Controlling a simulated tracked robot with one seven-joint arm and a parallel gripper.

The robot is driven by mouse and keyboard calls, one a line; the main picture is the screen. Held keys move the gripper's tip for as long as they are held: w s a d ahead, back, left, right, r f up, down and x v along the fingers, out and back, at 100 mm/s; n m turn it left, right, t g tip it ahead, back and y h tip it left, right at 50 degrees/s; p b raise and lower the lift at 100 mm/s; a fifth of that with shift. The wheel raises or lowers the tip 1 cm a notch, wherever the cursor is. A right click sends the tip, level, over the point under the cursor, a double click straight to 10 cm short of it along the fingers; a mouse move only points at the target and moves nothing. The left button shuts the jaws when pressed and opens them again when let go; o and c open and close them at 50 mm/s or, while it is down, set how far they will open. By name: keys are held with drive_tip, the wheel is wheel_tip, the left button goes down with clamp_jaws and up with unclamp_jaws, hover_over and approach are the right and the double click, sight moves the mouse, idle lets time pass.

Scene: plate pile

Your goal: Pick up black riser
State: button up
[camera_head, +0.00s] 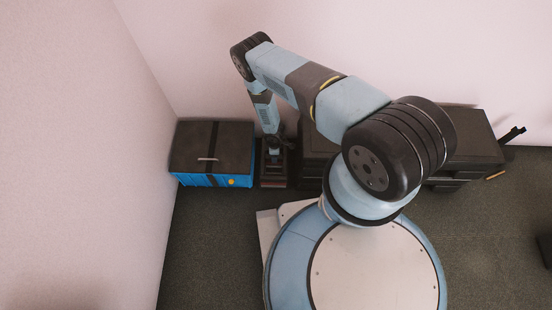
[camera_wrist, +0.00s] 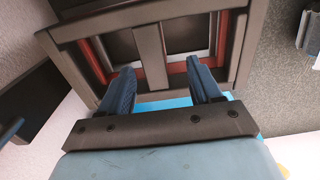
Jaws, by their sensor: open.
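The black riser (camera_head: 273,183) appears as a dark, narrow block on the floor, partly hidden by my arm in the head view. In the wrist view a dark frame (camera_wrist: 152,58) with a central bar, red inner edges and grey panels lies below the fingers; it looks like the same riser. My gripper (camera_wrist: 161,67) is open, with one blue finger on each side of the central bar. I cannot tell whether the fingers touch it. In the head view my gripper (camera_head: 274,156) points down over the riser, its fingers too small to make out.
A blue box (camera_head: 212,180) with a dark top stands left of the riser, close to the wall. A dark cabinet (camera_head: 470,140) stands to the right, partly behind my arm. Open grey floor (camera_head: 490,235) lies at the right.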

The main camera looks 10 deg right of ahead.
drive_tip(key=shift+w+f, duration=0.25)
drive_tip(key=shift+f, duration=1.1)
drive_tip(key=shift+w+f, duration=0.2)
drive_tip(key=shift+f, duration=1.15)
drive_tip(key=shift+c, duration=0.3)
clamp_jaws()
